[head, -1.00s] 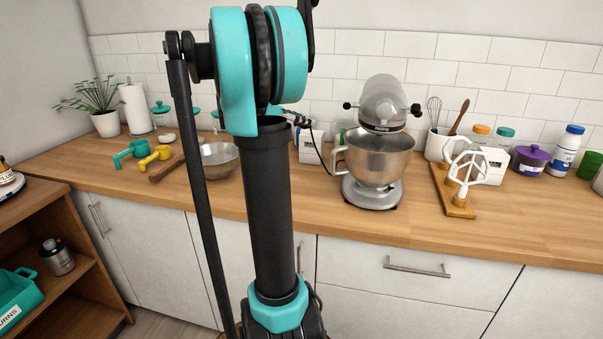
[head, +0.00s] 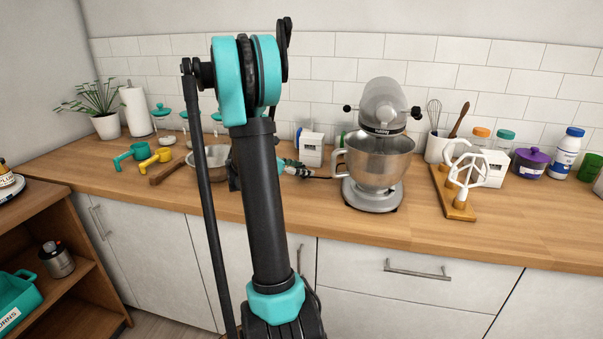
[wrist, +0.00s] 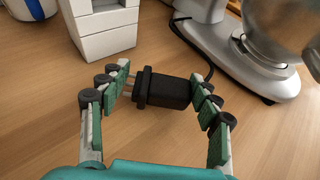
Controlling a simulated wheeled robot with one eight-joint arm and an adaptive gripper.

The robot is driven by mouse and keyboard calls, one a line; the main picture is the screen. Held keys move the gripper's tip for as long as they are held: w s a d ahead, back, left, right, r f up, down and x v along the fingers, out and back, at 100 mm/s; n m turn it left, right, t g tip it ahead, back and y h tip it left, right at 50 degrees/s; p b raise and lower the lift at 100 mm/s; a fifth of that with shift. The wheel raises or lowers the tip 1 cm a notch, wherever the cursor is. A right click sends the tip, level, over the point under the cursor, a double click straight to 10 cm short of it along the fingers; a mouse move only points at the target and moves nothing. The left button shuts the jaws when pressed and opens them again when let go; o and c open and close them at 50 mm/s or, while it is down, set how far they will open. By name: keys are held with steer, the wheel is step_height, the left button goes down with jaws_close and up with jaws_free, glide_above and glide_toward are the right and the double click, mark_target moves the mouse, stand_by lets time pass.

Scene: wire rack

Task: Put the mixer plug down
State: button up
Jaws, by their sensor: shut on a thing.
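The black mixer plug (wrist: 163,90) lies sideways between the fingers of my gripper (wrist: 160,84) in the wrist view, its prongs pointing left. The fingers are shut on it. It is close over the wooden counter (wrist: 60,125); I cannot tell whether it touches. In the head view my gripper (head: 298,170) is low over the counter, left of the silver stand mixer (head: 378,150). The plug itself is hard to make out there. The black cord (wrist: 222,68) runs from the plug to beside the mixer base.
A white block-shaped item (head: 310,149) stands close behind my gripper, also in the wrist view (wrist: 103,25). A metal pan (head: 212,158) is left, partly behind my arm. A wooden stand with white beaters (head: 459,205) is right of the mixer. The counter's front strip is clear.

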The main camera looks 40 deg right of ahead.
steer(key=shift+f, duration=0.7)
steer(key=shift+f, duration=0.3)
steer(key=shift+f, duration=0.15)
steer(key=o, duration=1.3)
steer(key=shift+c, duration=0.2)
steer(key=shift+r, duration=0.55)
steer(key=v, duration=1.2)
